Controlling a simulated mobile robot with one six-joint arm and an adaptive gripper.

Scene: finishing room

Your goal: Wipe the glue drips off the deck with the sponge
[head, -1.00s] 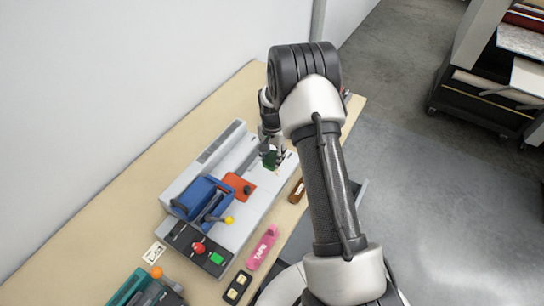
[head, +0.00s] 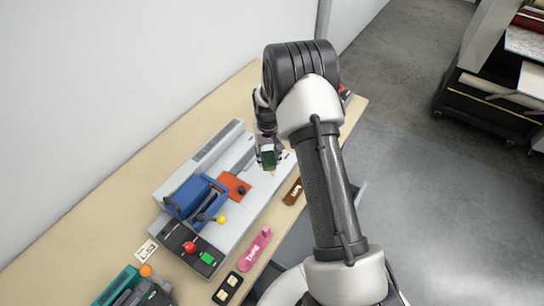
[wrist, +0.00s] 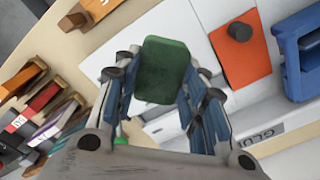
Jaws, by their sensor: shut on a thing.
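My gripper (head: 267,148) is shut on the green sponge (head: 268,160) and holds it over the far end of the pale grey machine deck (head: 258,181). In the wrist view the sponge (wrist: 163,72) sits between both fingers and covers part of the pale deck (wrist: 187,30). I cannot tell whether the sponge touches the deck. I cannot make out clear glue drips; the sponge and fingers hide part of the surface.
On the machine are an orange plate (head: 231,184) with a dark knob and a blue clamp (head: 188,196). A teal machine (head: 122,285) stands at lower left.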

